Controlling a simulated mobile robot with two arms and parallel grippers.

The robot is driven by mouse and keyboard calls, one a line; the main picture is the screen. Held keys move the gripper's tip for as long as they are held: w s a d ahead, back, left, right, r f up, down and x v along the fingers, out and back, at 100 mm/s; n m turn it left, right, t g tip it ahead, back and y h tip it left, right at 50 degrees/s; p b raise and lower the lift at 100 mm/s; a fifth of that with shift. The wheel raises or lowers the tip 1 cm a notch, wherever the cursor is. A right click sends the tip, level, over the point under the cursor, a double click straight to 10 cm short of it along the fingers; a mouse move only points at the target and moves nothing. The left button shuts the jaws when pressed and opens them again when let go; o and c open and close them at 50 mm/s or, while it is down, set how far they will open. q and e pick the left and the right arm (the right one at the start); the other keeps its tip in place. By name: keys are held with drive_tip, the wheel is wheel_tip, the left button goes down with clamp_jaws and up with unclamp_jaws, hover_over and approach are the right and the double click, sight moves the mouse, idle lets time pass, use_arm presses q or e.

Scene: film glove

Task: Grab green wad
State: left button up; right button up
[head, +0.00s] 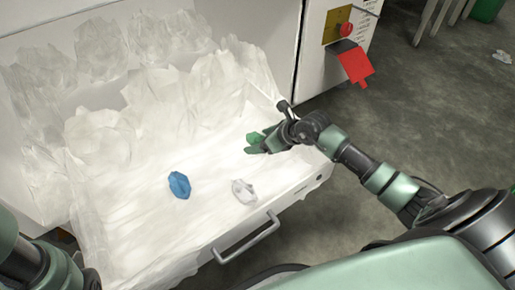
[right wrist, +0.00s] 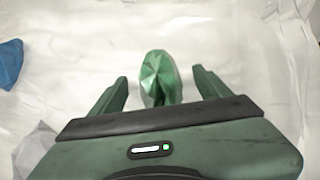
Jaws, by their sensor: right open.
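The green wad (head: 252,138) lies on the white film in the drawer, at the tips of my right gripper (head: 256,144). In the right wrist view the green wad (right wrist: 160,78) shows between the two fingers of my right gripper (right wrist: 160,88). The fingers are open, with a gap on each side of the wad.
A blue wad (head: 179,185) and a white wad (head: 244,191) lie on the film, left and below the green one. Heaped clear film (head: 150,110) fills the back. The drawer has a front handle (head: 246,240). A red flap (head: 354,64) hangs from the cabinet.

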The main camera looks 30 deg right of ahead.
drive_tip(key=shift+w+a+f, duration=0.2)
drive_tip(key=shift+w+f, duration=0.2)
drive_tip(key=shift+f, duration=0.05)
drive_tip(key=shift+r, duration=0.1)
drive_tip(key=c, duration=1.5)
